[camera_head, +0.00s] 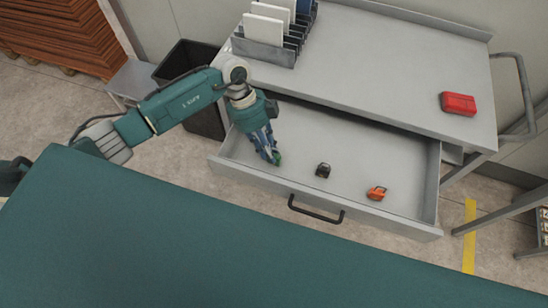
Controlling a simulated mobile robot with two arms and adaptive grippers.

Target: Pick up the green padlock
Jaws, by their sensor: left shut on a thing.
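The green padlock (277,158) is in the open drawer's left part, at the fingertips of my left gripper (271,152). The gripper points down into the drawer and is shut on the padlock, which is mostly hidden by the fingers. I cannot tell whether the padlock still touches the drawer floor. A black padlock (323,170) lies in the middle of the drawer, and an orange padlock (377,193) lies to the right. My right gripper is not in view.
The grey drawer (400,150) is pulled out of a metal cart (370,60). A red case (458,103) and a file rack (262,50) stand on the cart top. A black bin (185,57) stands left. The drawer's front wall and handle (316,210) face me.

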